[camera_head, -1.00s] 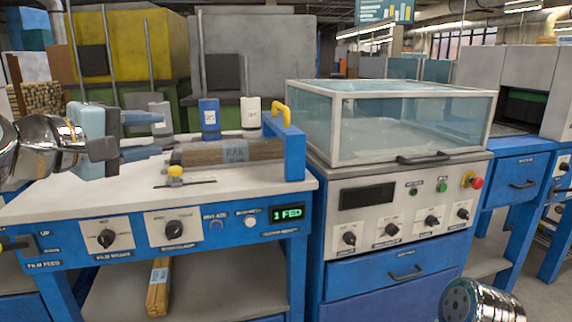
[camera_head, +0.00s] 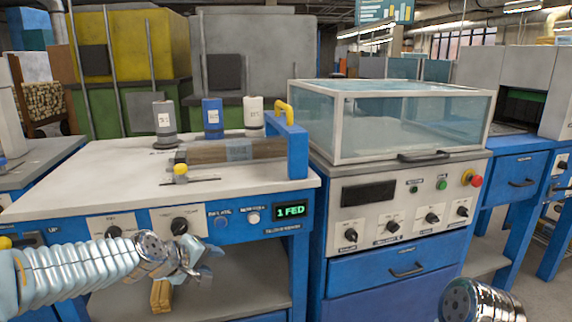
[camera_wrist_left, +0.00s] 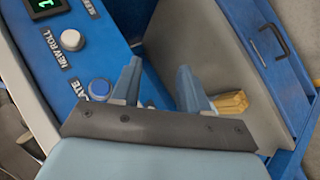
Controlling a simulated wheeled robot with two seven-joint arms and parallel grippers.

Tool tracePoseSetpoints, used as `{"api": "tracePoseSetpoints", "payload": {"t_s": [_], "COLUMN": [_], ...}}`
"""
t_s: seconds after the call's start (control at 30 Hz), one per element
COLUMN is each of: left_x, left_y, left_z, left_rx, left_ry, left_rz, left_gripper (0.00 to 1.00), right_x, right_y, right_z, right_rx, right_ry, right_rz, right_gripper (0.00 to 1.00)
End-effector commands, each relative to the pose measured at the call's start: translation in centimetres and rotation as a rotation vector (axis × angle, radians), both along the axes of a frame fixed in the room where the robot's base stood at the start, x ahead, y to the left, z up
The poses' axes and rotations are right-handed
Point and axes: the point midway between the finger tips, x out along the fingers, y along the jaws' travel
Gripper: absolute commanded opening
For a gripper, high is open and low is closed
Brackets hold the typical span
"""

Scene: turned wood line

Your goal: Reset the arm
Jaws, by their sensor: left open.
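My left arm comes in from the left in the head view, low in front of the blue film feed bench. Its left gripper (camera_head: 205,262) is in front of the lower front of the bench and holds nothing. In the left wrist view the two fingers of the left gripper (camera_wrist_left: 158,90) stand apart with a clear gap. Behind them are the blue panel (camera_wrist_left: 100,50) and a wooden piece (camera_wrist_left: 231,103). At the head view's lower right, a shiny part of my own body shows, but no right gripper fingers are visible.
A wood-brown roll (camera_head: 215,151) lies on the bench top (camera_head: 100,185) beside a blue bracket with a yellow handle (camera_head: 285,140). Grey, blue and white bottles (camera_head: 212,117) stand behind it. A clear-lidded machine (camera_head: 400,120) stands to the right. The bench display reads "1 FED".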

Motion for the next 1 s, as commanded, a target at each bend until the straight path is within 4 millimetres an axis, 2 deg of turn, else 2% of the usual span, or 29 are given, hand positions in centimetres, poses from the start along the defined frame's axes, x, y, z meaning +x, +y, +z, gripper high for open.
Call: {"api": "tracePoseSetpoints", "payload": {"t_s": [0.03,0.13,0.2,0.27,0.3,0.37,0.4,0.43,0.5,0.6,0.7,0.8,1.0], "left_x": [-0.4,-2.2,-4.5,-7.0,-9.0,-12.2,-14.5,-16.2,-20.0,-24.2,-26.7,-27.7,-27.7], "left_y": [-0.5,-1.4,-2.1,-2.8,-3.3,-4.0,-4.5,-4.8,-5.6,-6.5,-7.1,-7.3,-7.3], "left_z": [-4.9,-13.5,-19.3,-23.9,-26.8,-30.7,-32.9,-34.3,-37.0,-39.2,-40.2,-40.6,-40.6], "left_rx": [0.044,0.134,0.19,0.232,0.256,0.284,0.299,0.306,0.317,0.318,0.316,0.313,0.314], "left_ry": [0.06,0.152,0.215,0.267,0.302,0.35,0.378,0.399,0.435,0.47,0.486,0.491,0.491], "left_rz": [-0.027,-0.099,-0.162,-0.223,-0.27,-0.341,-0.39,-0.425,-0.503,-0.587,-0.639,-0.659,-0.66], "left_gripper": [0.44,0.44,0.44,0.44,0.44,0.44,0.44,0.44,0.44,0.44,0.44,0.44,0.44], "right_x": [0.0,0.0,0.0,0.0,0.0,0.0,0.0,0.0,0.0,0.0,0.0,0.0,0.0], "right_y": [0.0,0.0,0.0,0.0,0.0,0.0,0.0,0.0,0.0,0.0,0.0,0.0,0.0], "right_z": [0.0,0.0,0.0,0.0,0.0,0.0,0.0,0.0,0.0,0.0,0.0,0.0,0.0], "right_rx": [0.0,0.0,0.0,0.0,0.0,0.0,0.0,0.0,0.0,0.0,0.0,0.0,0.0], "right_ry": [0.0,0.0,0.0,0.0,0.0,0.0,0.0,0.0,0.0,0.0,0.0,0.0,0.0], "right_rz": [0.0,0.0,0.0,0.0,0.0,0.0,0.0,0.0,0.0,0.0,0.0,0.0,0.0], "right_gripper": [0.0,0.0,0.0,0.0,0.0,0.0,0.0,0.0,0.0,0.0,0.0,0.0,0.0]}}
